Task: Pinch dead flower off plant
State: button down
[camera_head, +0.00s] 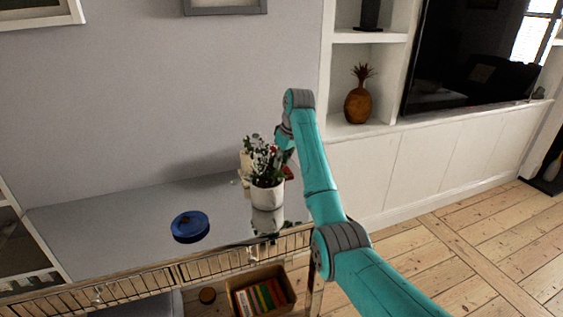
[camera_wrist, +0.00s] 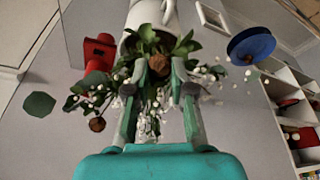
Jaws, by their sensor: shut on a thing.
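The plant (camera_head: 265,160) has green leaves and small white blossoms and stands in a white pot (camera_head: 267,196) on the grey-topped table. In the wrist view, the pot (camera_wrist: 146,14) shows at the top, upside down, with the foliage around my fingers. My gripper (camera_wrist: 160,68) is among the leaves, shut on a brown dead flower (camera_wrist: 160,63) between its fingertips. A second brown dead flower (camera_wrist: 97,124) shows lower left, apart from the fingers. In the head view, my fingertips are hidden by the plant and arm.
A round blue object (camera_head: 190,226) lies on the table (camera_head: 110,225), left of the pot. A red object (camera_wrist: 98,52) stands close to the plant. A box of books (camera_head: 262,292) is below the table. The left part of the tabletop is clear.

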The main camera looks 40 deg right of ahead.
jog(key=shift+r, duration=2.8)
